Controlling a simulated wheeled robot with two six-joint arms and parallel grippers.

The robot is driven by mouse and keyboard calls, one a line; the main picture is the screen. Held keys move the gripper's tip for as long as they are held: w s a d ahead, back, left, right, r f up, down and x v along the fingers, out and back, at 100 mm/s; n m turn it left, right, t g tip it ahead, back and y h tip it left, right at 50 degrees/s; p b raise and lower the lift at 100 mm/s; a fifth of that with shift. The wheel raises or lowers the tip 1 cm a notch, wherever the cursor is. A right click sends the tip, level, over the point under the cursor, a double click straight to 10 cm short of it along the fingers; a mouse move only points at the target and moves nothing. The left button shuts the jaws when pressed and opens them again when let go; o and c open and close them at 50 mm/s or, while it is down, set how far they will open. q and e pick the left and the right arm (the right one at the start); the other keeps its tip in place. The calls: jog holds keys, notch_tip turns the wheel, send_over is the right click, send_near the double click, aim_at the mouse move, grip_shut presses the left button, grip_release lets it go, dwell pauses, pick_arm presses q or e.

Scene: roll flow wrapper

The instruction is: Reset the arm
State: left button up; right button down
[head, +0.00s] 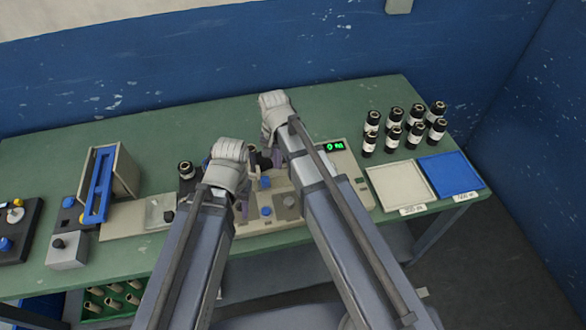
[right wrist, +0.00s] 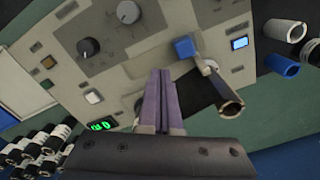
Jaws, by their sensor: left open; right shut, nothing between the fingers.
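My right gripper (right wrist: 158,76) is shut and empty in the right wrist view, its purple fingers together in front of the grey machine panel (right wrist: 110,65). In the head view my right arm covers most of it. My left gripper (head: 242,207) is low over the machine at its left part, mostly hidden by my own wrist; its jaws are open. In the right wrist view a blue block (right wrist: 184,47) and a metal lever with a round hollow end (right wrist: 231,108) sit to the right of my right fingertips, apart from them.
Several black-and-white rollers (head: 405,128) stand at the back right. A white tray (head: 400,187) and a blue tray (head: 450,174) lie at the right. A blue-topped holder (head: 100,185) stands left. A green display (head: 334,146) is lit. The green table (head: 330,97) is clear behind the machine.

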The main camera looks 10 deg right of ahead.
jog(key=shift+r, duration=0.5)
jog(key=s+a+n+h, duration=0.1)
jog(key=s+n, duration=0.8)
jog(key=s, duration=0.5)
jog(key=shift+a, duration=0.2)
jog(key=shift+d, duration=0.1)
dwell(0.4)
